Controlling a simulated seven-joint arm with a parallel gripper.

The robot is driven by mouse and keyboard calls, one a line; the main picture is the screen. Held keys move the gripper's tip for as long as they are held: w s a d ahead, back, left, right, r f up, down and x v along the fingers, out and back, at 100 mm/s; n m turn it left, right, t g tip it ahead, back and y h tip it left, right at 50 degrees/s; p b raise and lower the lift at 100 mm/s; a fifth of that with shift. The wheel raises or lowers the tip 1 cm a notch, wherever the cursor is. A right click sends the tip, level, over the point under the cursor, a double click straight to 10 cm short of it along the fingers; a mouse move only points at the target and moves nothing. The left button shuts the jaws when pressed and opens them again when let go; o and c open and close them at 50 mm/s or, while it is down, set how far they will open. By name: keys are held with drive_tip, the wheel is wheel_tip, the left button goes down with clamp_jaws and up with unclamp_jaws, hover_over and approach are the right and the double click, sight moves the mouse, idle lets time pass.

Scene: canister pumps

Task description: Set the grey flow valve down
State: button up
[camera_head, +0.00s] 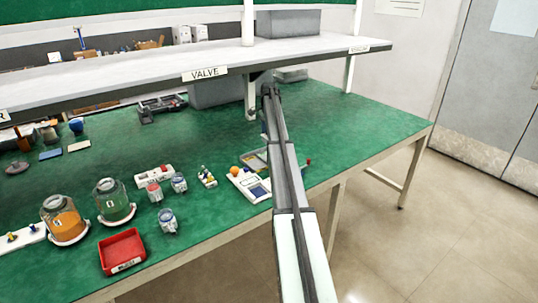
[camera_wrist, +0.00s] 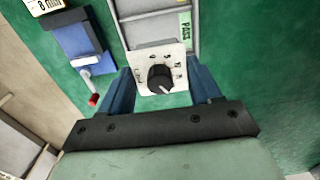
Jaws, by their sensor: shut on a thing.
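My gripper (camera_wrist: 162,86) is shut on the flow valve (camera_wrist: 160,72), with one blue finger on each side of it. The valve shows a white square dial face with a black knob and markings; the rest of its body is hidden. Behind it in the wrist view is a grey tray (camera_wrist: 150,27) with compartments and a green PASS label (camera_wrist: 186,29). The valve's front edge overlaps the tray's near end in the picture; I cannot tell if it touches anything. In the head view my arm hides the gripper and valve.
A blue device (camera_wrist: 75,42) with a red-tipped lever (camera_wrist: 93,100) stands close to the left finger in the wrist view. In the head view, a white panel (camera_head: 247,184), a red bin (camera_head: 122,251) and glass jars (camera_head: 113,201) stand on the green bench. A VALVE-labelled shelf (camera_head: 205,73) overhangs the back.

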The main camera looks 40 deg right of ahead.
wheel_tip(320, 180, down, 9)
drive_tip(key=shift+f, duration=0.1)
idle(0.4)
drive_tip(key=shift+f, duration=0.1)
drive_tip(key=o, duration=1.2)
wheel_tip(320, 180, up, 12)
drive_tip(key=shift+r, duration=0.2)
drive_tip(key=shift+a, duration=0.1)
